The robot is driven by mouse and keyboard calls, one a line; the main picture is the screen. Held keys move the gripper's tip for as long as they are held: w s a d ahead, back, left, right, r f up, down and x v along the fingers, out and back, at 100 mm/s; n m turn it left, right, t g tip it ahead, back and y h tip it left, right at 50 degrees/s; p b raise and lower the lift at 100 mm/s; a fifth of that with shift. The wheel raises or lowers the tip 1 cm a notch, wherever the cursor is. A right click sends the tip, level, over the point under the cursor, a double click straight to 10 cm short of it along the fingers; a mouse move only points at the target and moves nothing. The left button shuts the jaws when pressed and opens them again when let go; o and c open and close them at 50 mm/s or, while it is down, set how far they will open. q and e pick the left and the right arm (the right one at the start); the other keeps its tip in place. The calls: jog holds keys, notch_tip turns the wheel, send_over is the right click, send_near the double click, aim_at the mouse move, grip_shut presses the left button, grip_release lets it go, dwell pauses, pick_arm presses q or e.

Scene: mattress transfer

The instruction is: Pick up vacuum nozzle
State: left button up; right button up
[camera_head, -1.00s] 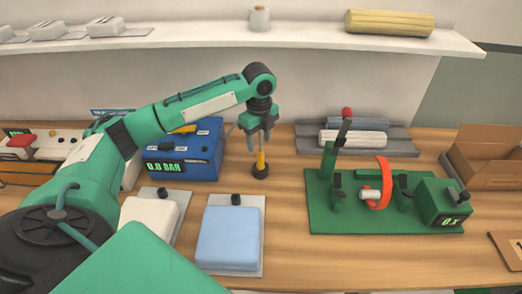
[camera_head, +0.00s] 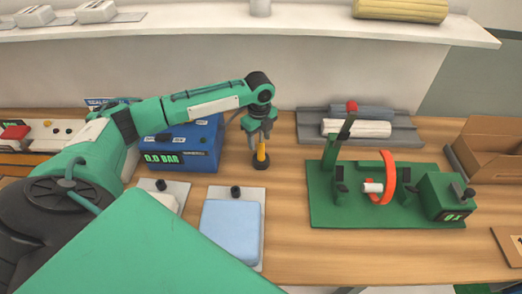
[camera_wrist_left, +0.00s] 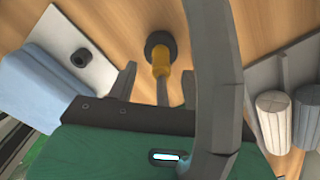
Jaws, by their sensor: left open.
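The vacuum nozzle (camera_head: 261,155) has a yellow shaft and a round black foot. It stands upright on the wooden table, right of the blue pump box (camera_head: 183,150). My left gripper (camera_head: 258,141) points down over the top of the nozzle. In the left wrist view the nozzle (camera_wrist_left: 161,67) lies between the two spread fingers of the open gripper (camera_wrist_left: 155,85), with a gap on each side. A hose crosses that view and hides part of the right side. My right gripper is not in view.
Two pads, pale blue (camera_head: 230,228) and white, lie left of the nozzle. A green fixture (camera_head: 330,210) with an orange ring stands to the right. Behind it is a grey tray (camera_head: 310,128) with rolls. A cardboard box (camera_head: 490,150) is at far right.

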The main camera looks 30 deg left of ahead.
aim_at(261, 153)
pick_arm(q)
jog(key=f, duration=0.1)
jog(key=f+p, duration=0.1)
jog(key=f, duration=0.2)
jog(key=shift+w+d+f, duration=0.1)
jog(key=shift+d+f, duration=0.1)
jog(key=shift+d, duration=0.05)
jog(key=shift+c, duration=0.4)
jog(key=c, duration=1)
jog(key=shift+r, duration=0.2)
